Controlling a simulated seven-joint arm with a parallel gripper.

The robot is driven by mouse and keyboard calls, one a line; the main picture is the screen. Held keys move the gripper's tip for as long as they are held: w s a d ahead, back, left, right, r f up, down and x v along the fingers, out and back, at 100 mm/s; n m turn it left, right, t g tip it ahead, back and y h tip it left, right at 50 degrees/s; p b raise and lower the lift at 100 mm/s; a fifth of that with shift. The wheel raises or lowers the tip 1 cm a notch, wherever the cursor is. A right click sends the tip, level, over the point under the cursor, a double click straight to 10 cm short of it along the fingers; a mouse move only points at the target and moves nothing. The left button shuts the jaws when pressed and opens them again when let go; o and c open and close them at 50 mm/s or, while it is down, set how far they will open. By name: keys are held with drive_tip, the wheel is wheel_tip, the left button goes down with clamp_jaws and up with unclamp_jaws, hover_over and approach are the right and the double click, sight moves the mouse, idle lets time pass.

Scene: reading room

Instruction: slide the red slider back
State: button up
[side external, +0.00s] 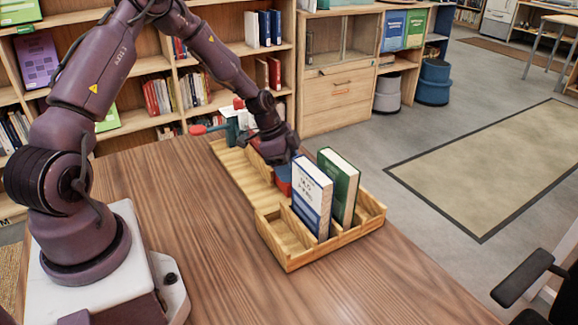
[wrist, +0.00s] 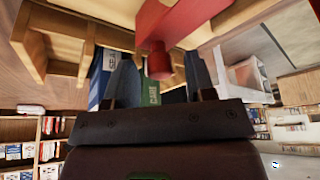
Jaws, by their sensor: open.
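The red slider (side external: 283,187) is on the wooden rack (side external: 290,262), just left of the upright books, and my gripper (side external: 283,165) partly hides it. In the wrist view, the red slider (wrist: 190,20) spans the top middle, with a round red knob (wrist: 155,60) sticking out towards my gripper (wrist: 161,66). The two blue-grey fingers are apart, one on each side of the knob. I cannot tell whether either finger touches it. The jaws are open.
A blue-and-white book (side external: 312,197) and a green book (side external: 340,187) stand in the rack beside my gripper. A teal fixture (side external: 233,131) with red knobs stands at the rack's far end. The wooden table (side external: 380,290) is clear in front.

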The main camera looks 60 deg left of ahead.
clamp_jaws()
drive_tip(key=shift+d, duration=1.4)
unclamp_jaws()
drive_tip(key=shift+a, duration=0.1)
drive_tip(key=v, duration=1.3)
